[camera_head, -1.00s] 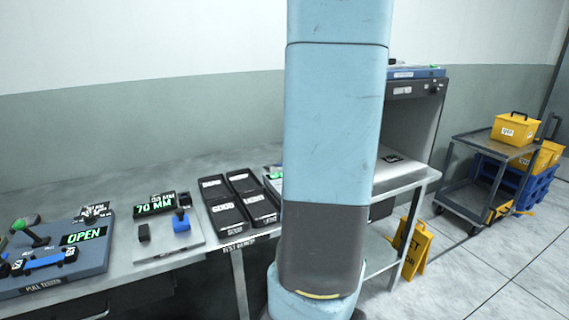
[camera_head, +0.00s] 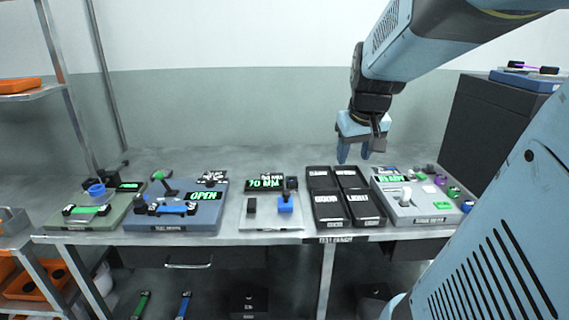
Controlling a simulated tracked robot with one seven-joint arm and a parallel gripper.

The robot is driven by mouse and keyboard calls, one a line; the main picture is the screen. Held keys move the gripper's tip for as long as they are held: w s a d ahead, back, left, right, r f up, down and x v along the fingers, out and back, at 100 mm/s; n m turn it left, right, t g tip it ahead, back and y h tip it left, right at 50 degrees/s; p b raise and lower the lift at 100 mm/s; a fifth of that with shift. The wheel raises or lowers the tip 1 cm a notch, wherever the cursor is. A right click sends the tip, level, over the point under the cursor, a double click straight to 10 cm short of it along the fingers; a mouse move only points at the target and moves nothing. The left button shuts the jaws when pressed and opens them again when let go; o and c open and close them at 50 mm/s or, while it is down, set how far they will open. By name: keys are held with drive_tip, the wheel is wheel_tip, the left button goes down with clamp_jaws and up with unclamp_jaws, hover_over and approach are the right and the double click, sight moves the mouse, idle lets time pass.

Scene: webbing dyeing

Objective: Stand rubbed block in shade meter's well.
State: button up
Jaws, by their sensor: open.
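My gripper (camera_head: 354,152) hangs open and empty above the back of the dark labelled trays, its fingers pointing down. A grey device with a green display (camera_head: 428,213), probably the shade meter, stands on the bench to the right of the trays and below right of my gripper. A small pale upright piece (camera_head: 405,197) stands on its left part. I cannot tell whether this is the rubbed block or part of the device. Several small coloured pieces, green and purple among them, are at its right side. The well cannot be made out at this size.
Dark trays (camera_head: 330,211) lie mid-bench. A tall dark cabinet (camera_head: 487,120) stands at right. My arm hides part of the right side.

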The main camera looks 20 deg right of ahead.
drive_tip(key=s+a+r+t+y, duration=0.1)
drive_tip(key=s+a, duration=0.7)
drive_tip(key=s, duration=0.1)
drive_tip(key=shift+s+r+n, duration=0.3)
drive_tip(key=shift+s+n, duration=0.1)
